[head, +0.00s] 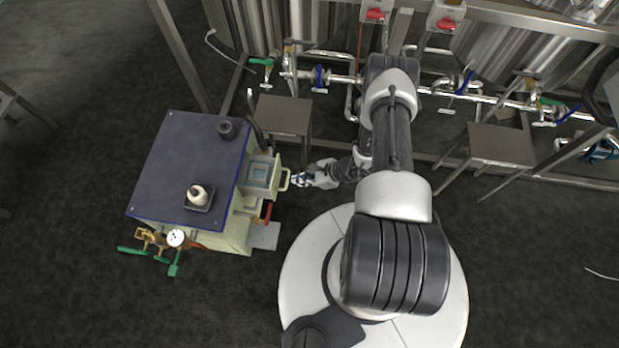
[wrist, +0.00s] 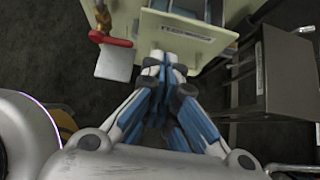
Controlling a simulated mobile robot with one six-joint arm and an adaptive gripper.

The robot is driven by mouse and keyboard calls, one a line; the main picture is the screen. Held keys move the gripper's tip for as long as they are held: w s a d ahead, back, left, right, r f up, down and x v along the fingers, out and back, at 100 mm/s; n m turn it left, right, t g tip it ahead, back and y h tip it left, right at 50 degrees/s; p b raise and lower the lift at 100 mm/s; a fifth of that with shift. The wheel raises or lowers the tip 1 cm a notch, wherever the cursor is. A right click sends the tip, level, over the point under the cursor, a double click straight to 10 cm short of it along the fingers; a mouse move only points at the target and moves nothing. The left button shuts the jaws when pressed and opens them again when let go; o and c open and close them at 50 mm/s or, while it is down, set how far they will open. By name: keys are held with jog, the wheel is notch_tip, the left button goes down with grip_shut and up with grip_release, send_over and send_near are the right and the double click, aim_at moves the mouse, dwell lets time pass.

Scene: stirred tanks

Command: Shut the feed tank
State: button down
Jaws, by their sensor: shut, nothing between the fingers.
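The feed tank looks like a pale drawer-like box (head: 262,174) with a grey-blue inside, standing out from the right side of the blue-topped machine (head: 190,165). A pale handle (head: 285,180) is on its outer face. My gripper (head: 299,180) is just to the right of this handle; I cannot tell if it touches. In the wrist view my gripper (wrist: 164,62) is shut and empty, its fingertips at the lower edge of the tank's pale front panel (wrist: 190,34). The fingers hide part of the panel.
A red-handled valve (head: 267,211) is below the tank on the machine's side; it also shows in the wrist view (wrist: 107,38). A grey stool-like stand (head: 284,115) is close behind. Pipes with valves (head: 340,80) run along the back. Dark floor lies open at left.

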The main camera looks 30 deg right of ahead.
aim_at(274, 182)
jog(key=shift+w+a+f+b, duration=0.3)
jog(key=shift+w+a, duration=0.3)
jog(key=shift+a, duration=0.25)
jog(key=shift+w+a+f+b, duration=0.15)
jog(key=shift+w+a+f, duration=0.2)
jog(key=shift+w+a, duration=0.35)
jog(key=shift+w+a+f+b, duration=0.3)
jog(key=shift+w+a, duration=0.2)
jog(key=shift+a, duration=0.45)
